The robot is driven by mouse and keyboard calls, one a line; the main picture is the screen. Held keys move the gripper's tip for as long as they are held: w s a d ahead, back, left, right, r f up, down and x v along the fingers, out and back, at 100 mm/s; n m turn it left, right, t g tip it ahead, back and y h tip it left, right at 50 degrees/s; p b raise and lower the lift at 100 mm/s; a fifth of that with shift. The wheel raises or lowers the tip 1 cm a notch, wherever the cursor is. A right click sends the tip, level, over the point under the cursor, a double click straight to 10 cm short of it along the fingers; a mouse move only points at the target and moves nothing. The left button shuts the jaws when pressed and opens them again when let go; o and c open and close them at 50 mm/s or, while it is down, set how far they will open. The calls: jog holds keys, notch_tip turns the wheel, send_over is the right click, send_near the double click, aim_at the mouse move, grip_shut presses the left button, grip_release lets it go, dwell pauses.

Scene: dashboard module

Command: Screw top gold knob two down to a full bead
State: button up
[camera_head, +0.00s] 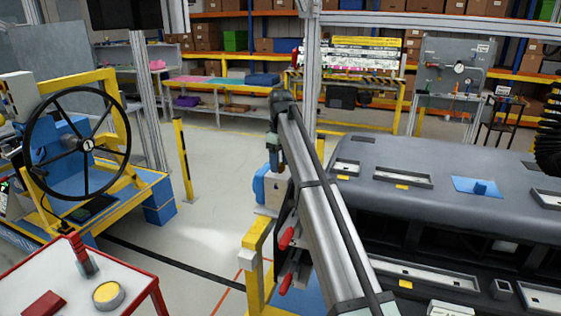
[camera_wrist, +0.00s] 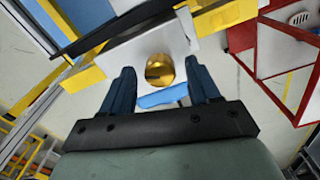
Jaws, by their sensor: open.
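In the wrist view a round gold knob (camera_wrist: 159,68) with a dark slot-like mark on its face stands against a pale plate (camera_wrist: 120,66). My gripper (camera_wrist: 161,80) is open, with one blue finger to each side of the knob and a visible gap on both sides. I cannot tell how far the fingertips reach along the knob. In the head view my gripper (camera_head: 273,163) points down beside the left end of the dashboard (camera_head: 440,165). The knob is not visible there. Only one gold knob shows, so I cannot tell its number.
The grey dashboard lies to the right of my arm. A yellow post (camera_head: 256,262) and red-handled clamps (camera_head: 286,238) stand close below the arm. A red-edged table (camera_head: 65,290) is at the lower left, and a steering-wheel stand (camera_head: 75,145) is farther left. Open floor lies between.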

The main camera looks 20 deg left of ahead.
jog(key=shift+c, duration=0.2)
jog(key=c, duration=1)
jog(key=m, duration=0.4)
jog(key=shift+m, duration=2.4)
